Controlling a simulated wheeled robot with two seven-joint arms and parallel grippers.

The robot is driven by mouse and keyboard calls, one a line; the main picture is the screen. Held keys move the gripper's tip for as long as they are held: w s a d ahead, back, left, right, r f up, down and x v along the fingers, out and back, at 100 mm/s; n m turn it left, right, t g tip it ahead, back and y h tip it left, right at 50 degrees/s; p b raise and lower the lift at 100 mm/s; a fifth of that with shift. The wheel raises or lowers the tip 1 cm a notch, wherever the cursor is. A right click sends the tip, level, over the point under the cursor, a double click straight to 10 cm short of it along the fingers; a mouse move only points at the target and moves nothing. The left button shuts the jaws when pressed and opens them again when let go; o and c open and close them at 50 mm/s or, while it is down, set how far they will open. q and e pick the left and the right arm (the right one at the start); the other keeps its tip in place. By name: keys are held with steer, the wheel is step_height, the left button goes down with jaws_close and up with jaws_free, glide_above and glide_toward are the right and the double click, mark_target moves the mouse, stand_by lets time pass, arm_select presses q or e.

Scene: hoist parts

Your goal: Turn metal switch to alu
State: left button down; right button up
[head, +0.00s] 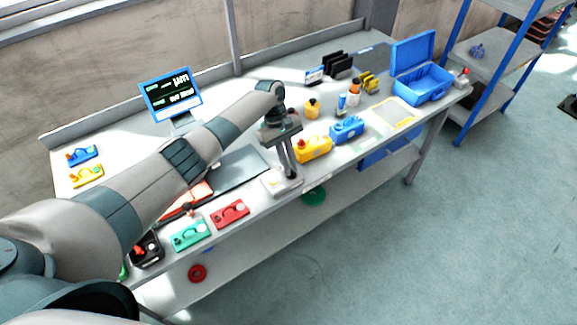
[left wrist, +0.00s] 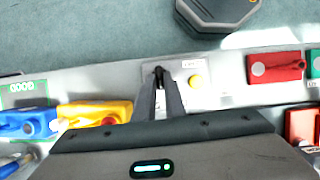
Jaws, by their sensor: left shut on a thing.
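The metal switch is a light grey box (head: 275,184) at the front edge of the table. My left gripper (head: 290,174) points down at the box from above. My right gripper is not in view.
A yellow case (head: 313,150) and a blue case (head: 347,130) stand right of the switch. Red (head: 230,213) and green (head: 190,235) switch boxes lie to its left. A monitor (head: 172,96) stands behind. An open blue toolbox (head: 424,85) is at the far right.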

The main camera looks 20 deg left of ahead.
arm_select(q)
steer(key=m, duration=0.1)
steer(key=m+g+y+b, duration=0.1)
steer(key=m, duration=0.1)
steer(key=shift+w+d+m, duration=0.2)
steer(key=shift+m, duration=0.1)
steer(key=shift+d+m+y+b, duration=0.1)
steer(key=shift+m+y+b, duration=0.45)
steer(key=shift+m, duration=0.75)
steer(key=shift+r, duration=0.1)
steer(key=shift+w, duration=0.1)
steer(key=c, duration=1.8)
jaws_free()
steer(key=b+v, duration=0.1)
steer(key=v, duration=0.7)
steer(key=b+v, duration=0.1)
steer(key=v, duration=0.8)
steer(key=shift+w+b, duration=0.3)
